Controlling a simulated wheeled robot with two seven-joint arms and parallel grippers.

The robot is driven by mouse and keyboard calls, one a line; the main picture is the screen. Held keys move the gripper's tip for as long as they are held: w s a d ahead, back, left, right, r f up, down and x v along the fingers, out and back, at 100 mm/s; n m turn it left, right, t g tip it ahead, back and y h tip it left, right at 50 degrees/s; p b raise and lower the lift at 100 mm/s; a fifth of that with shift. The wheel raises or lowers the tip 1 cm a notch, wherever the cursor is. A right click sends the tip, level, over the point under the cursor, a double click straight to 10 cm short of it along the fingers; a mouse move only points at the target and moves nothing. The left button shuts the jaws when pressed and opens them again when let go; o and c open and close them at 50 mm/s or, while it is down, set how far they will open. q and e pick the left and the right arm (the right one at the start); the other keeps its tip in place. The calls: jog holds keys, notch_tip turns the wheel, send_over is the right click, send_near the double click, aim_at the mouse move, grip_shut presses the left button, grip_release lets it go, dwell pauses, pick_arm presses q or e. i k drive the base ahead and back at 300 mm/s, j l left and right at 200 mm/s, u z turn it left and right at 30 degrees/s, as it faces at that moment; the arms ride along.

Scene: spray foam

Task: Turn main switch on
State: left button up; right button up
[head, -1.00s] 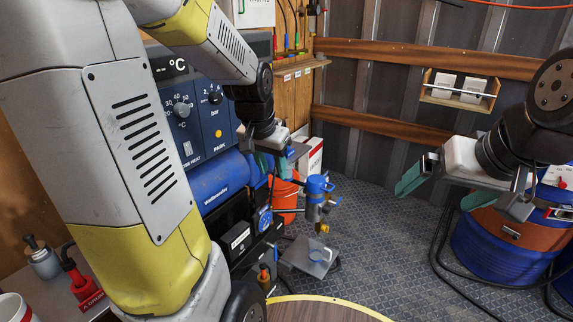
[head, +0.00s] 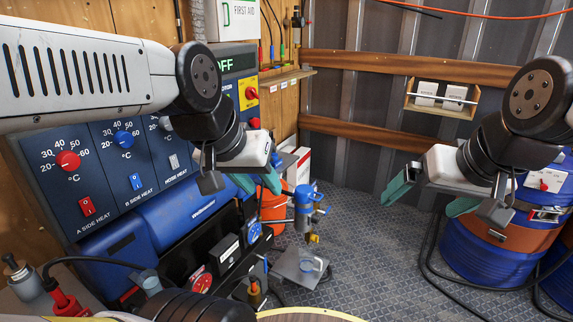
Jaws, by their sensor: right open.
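The main switch appears to be the red rotary knob on a yellow plate (head: 250,93), on the blue control panel (head: 100,160) in the head view. The display (head: 238,63) above it reads "OFF", partly hidden by my arm. The knob's handle looks about level. My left gripper (head: 257,183) is open and empty, below and in front of the knob, apart from it. My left arm hides the middle of the panel. My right gripper (head: 428,198) is open and empty at the right, far from the panel.
The panel has a red dial (head: 68,161), a blue dial (head: 123,138) and a red rocker switch (head: 87,206). A wooden shelf (head: 285,78) is right of the knob. An orange bucket (head: 272,208) and blue pump (head: 304,208) stand below. A blue drum (head: 490,258) is at right.

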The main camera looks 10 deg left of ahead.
aim_at(251, 94)
jog(key=i+l+u, duration=0.45)
jog(key=i+l, duration=0.15)
jog(key=i, duration=0.2)
jog(key=i+l+u, duration=0.15)
jog(key=i, duration=0.15)
jog(key=j, duration=0.05)
